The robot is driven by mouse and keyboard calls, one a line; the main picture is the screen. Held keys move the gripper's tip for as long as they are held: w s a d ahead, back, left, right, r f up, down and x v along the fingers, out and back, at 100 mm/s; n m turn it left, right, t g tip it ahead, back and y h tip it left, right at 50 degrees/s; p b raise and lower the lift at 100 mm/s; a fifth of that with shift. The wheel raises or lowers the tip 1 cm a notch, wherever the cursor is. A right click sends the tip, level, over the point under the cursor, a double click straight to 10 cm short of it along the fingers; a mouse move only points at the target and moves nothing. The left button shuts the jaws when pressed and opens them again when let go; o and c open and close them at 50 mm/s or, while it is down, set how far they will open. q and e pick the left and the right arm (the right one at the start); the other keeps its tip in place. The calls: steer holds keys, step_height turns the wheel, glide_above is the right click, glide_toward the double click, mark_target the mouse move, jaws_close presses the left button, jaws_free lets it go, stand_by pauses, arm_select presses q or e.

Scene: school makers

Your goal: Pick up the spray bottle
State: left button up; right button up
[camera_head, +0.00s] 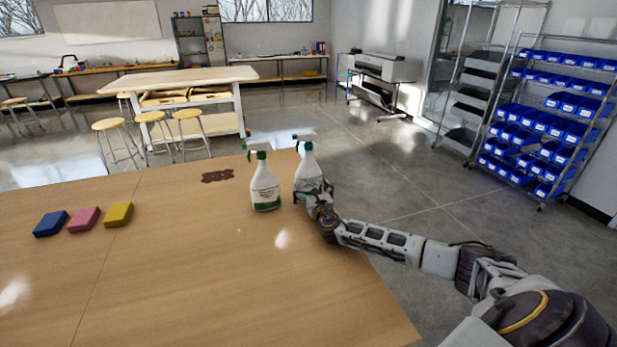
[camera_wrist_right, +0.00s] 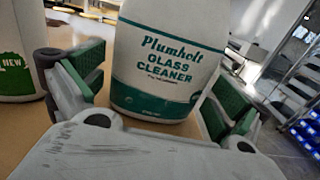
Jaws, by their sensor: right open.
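Two white spray bottles with green labels stand upright near the far right edge of the wooden table (camera_head: 160,265). My right gripper (camera_head: 314,190) is at the right-hand spray bottle (camera_head: 306,167). In the right wrist view this bottle (camera_wrist_right: 165,60), labelled "Plumholt Glass Cleaner", stands between the open green-padded fingers of the gripper (camera_wrist_right: 155,95). I cannot tell whether a pad touches it. The left-hand spray bottle (camera_head: 265,187) is just beside it, and part of it shows at the left of the wrist view (camera_wrist_right: 15,60). My left gripper is not in view.
Blue (camera_head: 50,223), pink (camera_head: 84,219) and yellow (camera_head: 118,214) blocks lie at the table's left. A dark brown flat item (camera_head: 217,176) lies left of the bottles. The table's middle is clear. A rack of blue bins (camera_head: 540,125) stands beyond, to the right.

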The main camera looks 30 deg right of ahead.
steer(key=shift+x, duration=1.25)
steer(key=c, duration=1.3)
steer(key=shift+d+r, duration=0.1)
steer(key=shift+r, duration=0.05)
steer(key=shift+c, duration=0.3)
